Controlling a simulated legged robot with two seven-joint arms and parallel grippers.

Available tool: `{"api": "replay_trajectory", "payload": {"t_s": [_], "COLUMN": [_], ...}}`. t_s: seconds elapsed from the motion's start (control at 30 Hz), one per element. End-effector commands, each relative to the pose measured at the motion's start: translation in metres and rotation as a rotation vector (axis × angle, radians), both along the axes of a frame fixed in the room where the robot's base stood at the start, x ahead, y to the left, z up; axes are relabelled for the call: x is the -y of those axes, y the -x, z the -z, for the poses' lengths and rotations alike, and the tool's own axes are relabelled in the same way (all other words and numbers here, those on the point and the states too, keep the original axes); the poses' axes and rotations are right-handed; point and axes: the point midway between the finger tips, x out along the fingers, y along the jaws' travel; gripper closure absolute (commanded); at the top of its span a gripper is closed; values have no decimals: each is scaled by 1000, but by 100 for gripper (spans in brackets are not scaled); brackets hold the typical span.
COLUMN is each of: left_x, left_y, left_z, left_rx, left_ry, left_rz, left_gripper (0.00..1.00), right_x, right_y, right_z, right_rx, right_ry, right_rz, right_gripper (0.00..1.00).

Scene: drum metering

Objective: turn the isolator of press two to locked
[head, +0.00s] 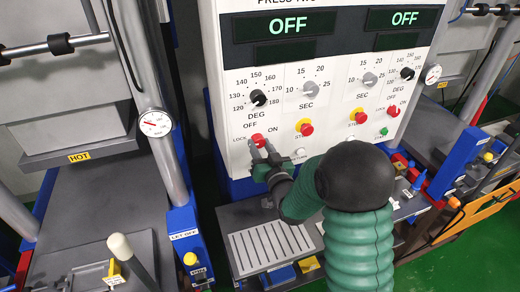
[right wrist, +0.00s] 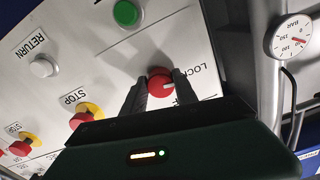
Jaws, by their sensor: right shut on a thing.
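The left isolator, a red knob (head: 258,140), sits on the white control panel with OFF, ON and LOCK lettering around it. My right gripper (head: 265,155) reaches up to it from below. In the right wrist view the red knob (right wrist: 160,84) is between the two dark fingers (right wrist: 155,95) and the gripper is shut on it. A pale mark shows on the knob's right side, near the partly hidden LOCK lettering; I cannot tell its exact setting. The heading above is cut off at the top but appears to read PRESS TWO. My left gripper is not in view.
Another red isolator knob (head: 393,110) sits at the panel's right. Stop buttons (head: 305,127) and a white return button (head: 299,153) are close to my right gripper. Displays (head: 289,26) read OFF. A slotted grey tray (head: 270,247) lies below; a gauge (head: 155,123) stands left.

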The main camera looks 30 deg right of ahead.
Motion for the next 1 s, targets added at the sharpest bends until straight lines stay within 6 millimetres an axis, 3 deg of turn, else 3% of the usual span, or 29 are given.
{"api": "replay_trajectory", "payload": {"t_s": [0.03, 0.47, 0.5, 0.63, 1.0], "left_x": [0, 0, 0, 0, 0], "left_y": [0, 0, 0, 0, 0], "left_z": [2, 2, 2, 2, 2], "left_rx": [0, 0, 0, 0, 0], "left_ry": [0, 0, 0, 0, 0], "left_rz": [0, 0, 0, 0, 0], "left_gripper": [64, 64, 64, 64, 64], "right_x": [-2, -1, -1, -1, -1], "right_y": [2, 2, 2, 1, 0], "right_z": [9, 8, 8, 6, 2], "right_rx": [-21, -25, -25, -19, -10], "right_ry": [1, 9, 9, 10, 12], "right_rz": [-3, -3, -3, -2, -1], "right_gripper": [100, 100, 63, 46, 44]}}
